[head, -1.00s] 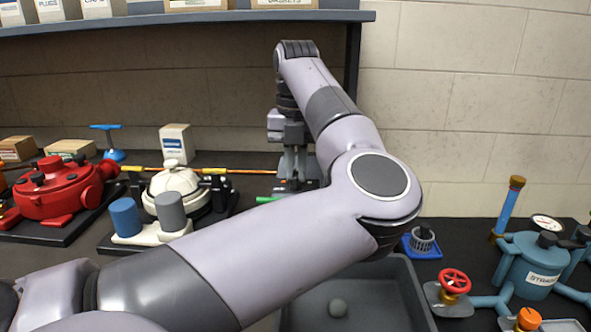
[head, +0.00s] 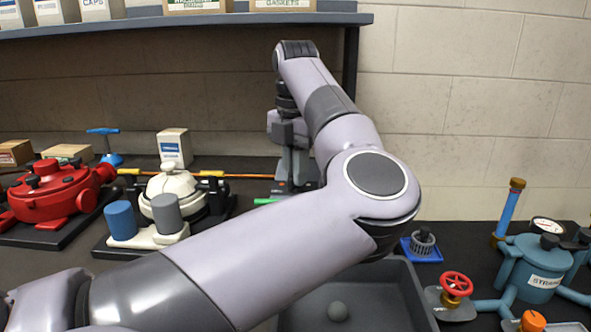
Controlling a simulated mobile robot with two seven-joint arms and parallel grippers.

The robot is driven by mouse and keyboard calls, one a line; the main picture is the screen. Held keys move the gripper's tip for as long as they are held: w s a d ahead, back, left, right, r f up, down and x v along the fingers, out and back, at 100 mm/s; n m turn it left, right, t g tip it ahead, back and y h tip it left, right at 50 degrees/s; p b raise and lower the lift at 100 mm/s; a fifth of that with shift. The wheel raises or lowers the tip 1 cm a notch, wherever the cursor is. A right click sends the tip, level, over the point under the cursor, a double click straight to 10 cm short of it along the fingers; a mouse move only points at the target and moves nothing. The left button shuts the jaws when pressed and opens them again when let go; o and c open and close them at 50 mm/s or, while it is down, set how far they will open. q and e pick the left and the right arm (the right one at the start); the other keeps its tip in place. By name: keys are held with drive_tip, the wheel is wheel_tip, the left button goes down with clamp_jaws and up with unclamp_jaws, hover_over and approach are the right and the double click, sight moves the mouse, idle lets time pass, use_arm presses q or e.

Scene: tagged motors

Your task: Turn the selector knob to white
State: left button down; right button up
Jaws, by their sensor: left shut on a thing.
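My left arm crosses the view, and its wrist bends down at the back of the bench. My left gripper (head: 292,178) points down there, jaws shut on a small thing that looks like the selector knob. The knob is hidden by the fingers and my forearm, so its pointer and the white mark cannot be read. A green strip (head: 265,201) shows low on the left beside the gripper. My right gripper is not in view.
A red motor (head: 55,192) and a cream motor (head: 173,180) stand at left, with blue and grey cylinders in front. A grey tray (head: 360,300) holds a ball. A blue strainer (head: 535,265) and red valve wheel (head: 457,283) stand at right. A shelf (head: 190,25) hangs above.

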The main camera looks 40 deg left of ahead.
use_arm(q)
drive_tip(key=shift+r, duration=0.1)
idle(0.3)
drive_tip(key=c, duration=1.2)
unclamp_jaws()
wheel_tip(320, 180, up, 7)
drive_tip(key=shift+r+p, duration=0.1)
drive_tip(key=shift+p, duration=0.3)
